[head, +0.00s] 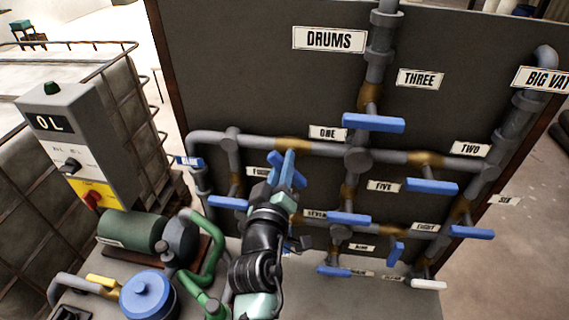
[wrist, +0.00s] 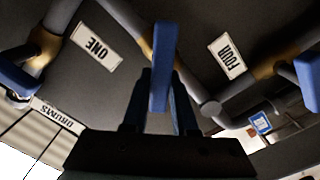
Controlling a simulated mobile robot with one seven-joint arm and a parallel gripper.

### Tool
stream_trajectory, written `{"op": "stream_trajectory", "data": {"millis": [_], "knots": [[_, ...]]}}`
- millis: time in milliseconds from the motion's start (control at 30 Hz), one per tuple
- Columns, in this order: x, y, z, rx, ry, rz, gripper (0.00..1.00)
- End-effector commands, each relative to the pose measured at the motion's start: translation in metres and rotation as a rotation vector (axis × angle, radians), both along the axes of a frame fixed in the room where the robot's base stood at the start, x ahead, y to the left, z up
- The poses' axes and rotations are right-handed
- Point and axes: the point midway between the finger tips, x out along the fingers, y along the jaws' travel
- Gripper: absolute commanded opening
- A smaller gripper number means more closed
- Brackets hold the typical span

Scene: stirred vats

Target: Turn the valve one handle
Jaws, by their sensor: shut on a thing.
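The ONE label (head: 328,133) is on the dark panel, just above a grey horizontal pipe with a brass valve body (head: 294,144). It also shows in the wrist view (wrist: 95,47). The blue lever handle of valve one (wrist: 162,60) stands between my fingers in the wrist view. In the head view the handle (head: 290,158) is partly hidden by my gripper (head: 286,172). My gripper is shut on this handle, with a finger on each side; it also shows in the wrist view (wrist: 161,112).
Other blue handles stick out nearby: the one by THREE (head: 373,122), one at right (head: 432,186), one below (head: 348,218) and one at lower left (head: 228,201). A green pump (head: 133,231) and a control box (head: 82,140) stand at left.

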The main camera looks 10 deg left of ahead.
Motion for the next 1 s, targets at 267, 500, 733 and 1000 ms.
{"op": "stream_trajectory", "data": {"millis": [267,500,733,1000], "knots": [[0.0,0.002,-0.002,-0.264,-0.008,-0.001,0.0],[0.0,0.004,-0.005,-0.488,-0.016,0.001,0.0],[0.0,0.004,-0.008,-0.667,-0.021,0.0,0.0],[0.0,0.005,-0.01,-0.802,-0.027,0.001,0.0]]}}
